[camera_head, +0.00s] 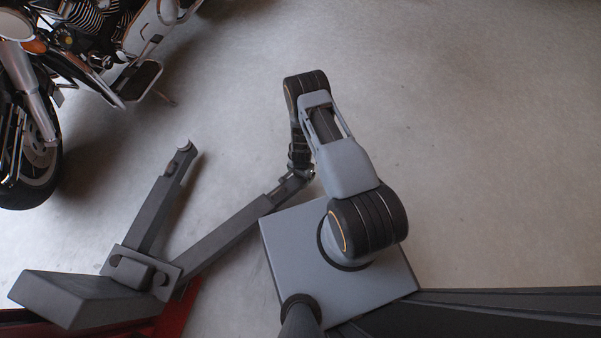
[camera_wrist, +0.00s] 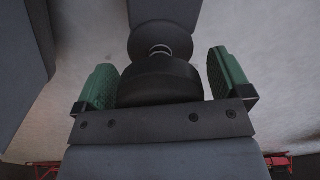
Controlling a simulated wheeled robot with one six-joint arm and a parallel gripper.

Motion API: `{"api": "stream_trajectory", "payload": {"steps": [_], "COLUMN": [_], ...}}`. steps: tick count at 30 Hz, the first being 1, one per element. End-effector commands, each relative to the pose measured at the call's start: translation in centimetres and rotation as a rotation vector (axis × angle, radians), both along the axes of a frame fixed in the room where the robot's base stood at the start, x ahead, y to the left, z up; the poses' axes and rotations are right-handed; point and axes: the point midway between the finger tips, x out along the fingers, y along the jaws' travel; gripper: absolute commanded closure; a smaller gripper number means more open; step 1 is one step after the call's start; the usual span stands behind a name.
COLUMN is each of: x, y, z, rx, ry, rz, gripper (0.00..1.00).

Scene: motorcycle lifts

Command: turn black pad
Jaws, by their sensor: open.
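The black pad (camera_wrist: 160,82) shows in the wrist view as a dark round piece on a grey lift arm (camera_wrist: 163,12), with a thin metallic ring behind it. My gripper (camera_wrist: 163,72) is open, with one green finger pad on each side of the black pad. A narrow gap seems to show at the right finger; I cannot tell whether the left one touches. In the head view my gripper (camera_head: 299,165) is small and dark, at the end of the longer grey lift arm (camera_head: 230,228). The pad there is hidden or too small to tell.
A second lift arm (camera_head: 160,210) rises from the same bracket (camera_head: 140,273) at the lower left. A motorcycle (camera_head: 85,60) stands at the upper left. A red base part (camera_head: 180,310) lies at the bottom left. The concrete floor to the right is clear.

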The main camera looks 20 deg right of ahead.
Motion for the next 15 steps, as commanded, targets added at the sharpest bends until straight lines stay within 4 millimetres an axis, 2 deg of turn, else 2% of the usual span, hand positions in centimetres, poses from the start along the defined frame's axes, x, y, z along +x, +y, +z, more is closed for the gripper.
{"api": "stream_trajectory", "payload": {"steps": [8,11,15], "x": [0.1,0.2,0.1], "y": [0.0,0.0,0.0], "z": [0.8,2.4,5.6], "rx": [0.0,0.0,0.001], "ry": [-0.001,-0.004,-0.003], "rz": [0.0,0.0,-0.001], "gripper": [0.04,0.04,0.04]}}
